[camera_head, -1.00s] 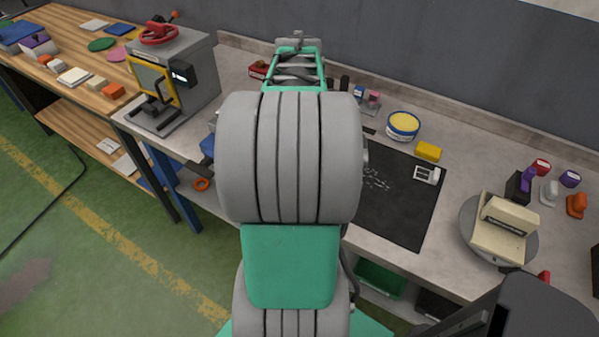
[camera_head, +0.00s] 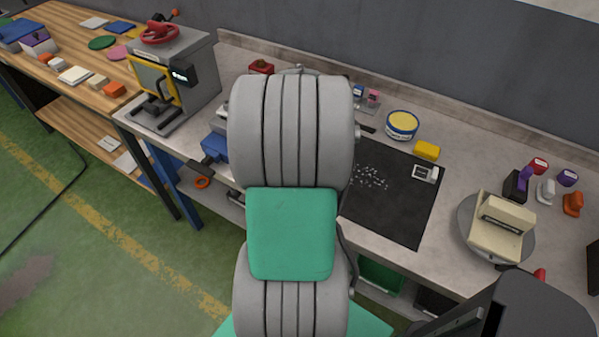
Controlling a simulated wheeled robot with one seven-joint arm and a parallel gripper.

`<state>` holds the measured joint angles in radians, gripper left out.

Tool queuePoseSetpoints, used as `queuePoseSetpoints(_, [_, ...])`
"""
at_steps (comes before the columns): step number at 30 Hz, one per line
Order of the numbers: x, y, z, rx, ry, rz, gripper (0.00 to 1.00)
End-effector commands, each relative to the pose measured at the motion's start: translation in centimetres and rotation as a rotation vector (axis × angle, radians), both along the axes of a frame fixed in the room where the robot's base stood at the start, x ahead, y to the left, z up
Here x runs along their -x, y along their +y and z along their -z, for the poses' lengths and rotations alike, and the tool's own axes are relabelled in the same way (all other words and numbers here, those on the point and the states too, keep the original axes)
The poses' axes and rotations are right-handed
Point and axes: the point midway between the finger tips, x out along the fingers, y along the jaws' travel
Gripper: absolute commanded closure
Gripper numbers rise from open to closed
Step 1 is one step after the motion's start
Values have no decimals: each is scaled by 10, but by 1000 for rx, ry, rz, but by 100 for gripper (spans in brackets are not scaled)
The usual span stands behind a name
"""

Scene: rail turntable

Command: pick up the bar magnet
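I cannot make out a bar magnet in this view; my own arm covers a large part of the bench. Small bright bits (camera_head: 372,180) lie scattered on a black mat (camera_head: 408,218) on the bench, just right of my arm. A small white piece with dark openings (camera_head: 426,173) sits at the mat's right edge. My gripper is not in view. It is hidden behind the thick grey and green links of my arm, so its state and anything in it do not show.
A round turntable (camera_head: 468,238) with a cream device (camera_head: 502,228) is at right, near several coloured stampers. A grey press (camera_head: 180,75) stands at left. A blue vise-like tool (camera_head: 214,147) is left of my arm.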

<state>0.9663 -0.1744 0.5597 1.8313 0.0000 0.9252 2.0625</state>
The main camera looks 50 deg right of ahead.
Motion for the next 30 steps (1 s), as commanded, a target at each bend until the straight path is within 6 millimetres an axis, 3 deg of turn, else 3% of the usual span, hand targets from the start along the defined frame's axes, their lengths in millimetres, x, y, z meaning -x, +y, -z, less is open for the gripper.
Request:
queuePoseSetpoints(18, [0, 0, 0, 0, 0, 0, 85])
queuePoseSetpoints(26, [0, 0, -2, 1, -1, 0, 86])
queuePoseSetpoints(30, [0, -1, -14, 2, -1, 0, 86])
